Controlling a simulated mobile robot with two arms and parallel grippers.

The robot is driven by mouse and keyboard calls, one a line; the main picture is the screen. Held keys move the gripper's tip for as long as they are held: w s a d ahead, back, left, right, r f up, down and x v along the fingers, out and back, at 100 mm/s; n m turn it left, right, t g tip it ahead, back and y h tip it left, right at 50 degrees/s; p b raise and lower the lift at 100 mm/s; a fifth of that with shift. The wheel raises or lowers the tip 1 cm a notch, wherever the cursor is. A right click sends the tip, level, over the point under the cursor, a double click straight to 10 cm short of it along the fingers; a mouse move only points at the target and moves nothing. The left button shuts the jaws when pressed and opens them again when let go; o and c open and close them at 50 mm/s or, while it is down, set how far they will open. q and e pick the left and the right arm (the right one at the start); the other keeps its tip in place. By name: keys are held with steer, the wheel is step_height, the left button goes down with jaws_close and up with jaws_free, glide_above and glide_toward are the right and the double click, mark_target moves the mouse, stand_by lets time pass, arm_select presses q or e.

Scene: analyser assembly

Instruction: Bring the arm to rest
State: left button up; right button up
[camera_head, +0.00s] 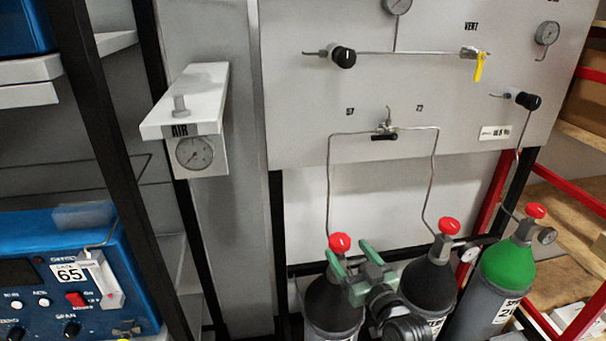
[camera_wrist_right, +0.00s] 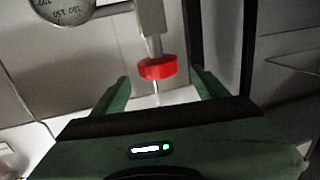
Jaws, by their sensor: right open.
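My right gripper (camera_head: 353,258) has green fingers and a dark wrist, and comes in at the bottom middle of the head view. It is open and empty, in front of the two dark-topped gas cylinders. In the right wrist view, its spread green fingers (camera_wrist_right: 160,85) flank a red knob (camera_wrist_right: 157,68) in the picture. I cannot tell how far beyond the fingertips the knob is. My left gripper is in neither view.
Dark-topped cylinders (camera_head: 333,302) (camera_head: 427,281) and a green-topped one (camera_head: 505,268) have red knobs. A panel (camera_head: 295,105) with gauges, valves and thin pipes stands behind. An AIR gauge box (camera_head: 196,135) juts out at left, above a blue analyser (camera_head: 40,235). Red shelving (camera_head: 570,190) is right.

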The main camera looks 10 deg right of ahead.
steer(key=s+a+f+g, duration=0.4)
steer(key=s+f, duration=0.3)
steer(key=s, duration=0.1)
steer(key=s+d+f+g+h, duration=0.25)
steer(key=s+g, duration=0.25)
steer(key=s, duration=0.9)
steer(key=s+d+f+g+h, duration=0.1)
steer(key=s+d+f+g, duration=0.3)
steer(key=s, duration=1)
step_height(320, 180, down, 27)
steer(key=s+a+g, duration=0.2)
steer(key=s+d+f+g, duration=0.1)
steer(key=s+d+f, duration=0.2)
steer(key=s+f, duration=1.1)
steer(key=shift+s+f+g, duration=0.3)
steer(key=shift+s, duration=0.85)
steer(key=shift+h, duration=0.25)
